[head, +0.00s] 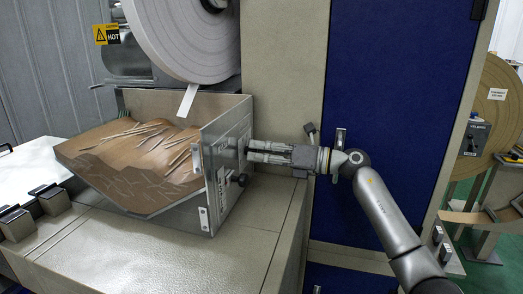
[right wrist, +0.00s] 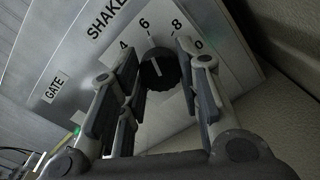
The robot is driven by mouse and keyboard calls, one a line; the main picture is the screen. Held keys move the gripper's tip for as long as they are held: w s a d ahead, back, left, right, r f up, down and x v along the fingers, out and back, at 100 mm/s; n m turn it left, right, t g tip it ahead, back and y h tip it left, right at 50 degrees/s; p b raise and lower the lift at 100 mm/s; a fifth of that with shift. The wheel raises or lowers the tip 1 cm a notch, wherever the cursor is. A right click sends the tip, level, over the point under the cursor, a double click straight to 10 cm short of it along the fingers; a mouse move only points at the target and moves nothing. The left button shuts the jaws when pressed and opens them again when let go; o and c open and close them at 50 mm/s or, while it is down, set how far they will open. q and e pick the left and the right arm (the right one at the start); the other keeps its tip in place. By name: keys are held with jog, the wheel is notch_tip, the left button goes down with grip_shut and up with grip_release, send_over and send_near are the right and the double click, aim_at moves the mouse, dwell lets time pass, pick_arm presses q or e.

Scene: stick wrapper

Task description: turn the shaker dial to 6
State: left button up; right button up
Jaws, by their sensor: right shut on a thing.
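The black shaker dial (right wrist: 159,70) sits on a metal panel under the partly visible word "SHAKE", with the numbers 4, 6 and 8 around it. A short white mark on its face leans up and slightly left, roughly toward the 6. My right gripper (right wrist: 157,88) is shut on the dial, one finger on each side. In the head view my right gripper (head: 250,151) reaches the panel (head: 209,158) from the right, and the dial is hidden there. My left gripper is not in view.
A hopper of brown sticks (head: 130,160) lies left of the panel, under a white paper roll (head: 190,35). Another black knob (head: 240,180) sits lower on the panel. A "GATE" label (right wrist: 55,83) shows beside the dial. A blue cabinet door (head: 395,90) stands behind my right arm.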

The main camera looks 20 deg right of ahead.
jog(key=o, duration=1.1)
jog(key=shift+c, duration=0.2)
jog(key=shift+d, duration=0.1)
jog(key=v, duration=1.2)
